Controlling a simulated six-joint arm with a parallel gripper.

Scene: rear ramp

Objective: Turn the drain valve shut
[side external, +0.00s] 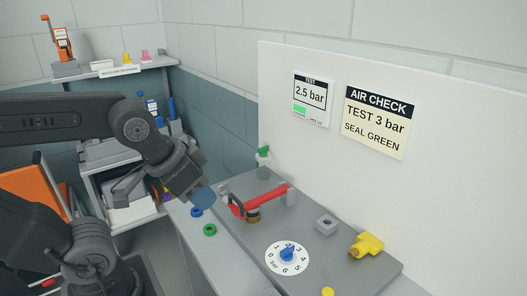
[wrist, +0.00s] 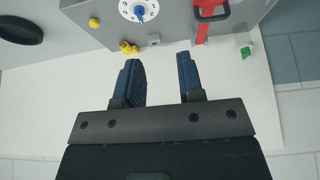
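No label in view names the drain valve. On the grey bench plate, a red bar (side external: 265,198) with a brass-coloured fitting lies at the back left; it also shows in the wrist view (wrist: 202,32). A yellow valve-like fitting (side external: 367,245) sits at the right, also in the wrist view (wrist: 128,47). A small green-topped fitting (side external: 263,152) stands behind the red bar, and its green part shows in the wrist view (wrist: 246,52). My gripper (wrist: 160,65) is open and empty, its blue fingers apart. In the side view it hangs left of the red bar, apart from the fittings.
A dial with a blue pointer (side external: 287,257) and a grey block (side external: 326,225) are on the plate. Blue and green rings (side external: 210,230) lie at its left edge. A white panel (side external: 450,190) with a 2.5 bar display (side external: 311,98) and an air-check card (side external: 375,122) rises behind.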

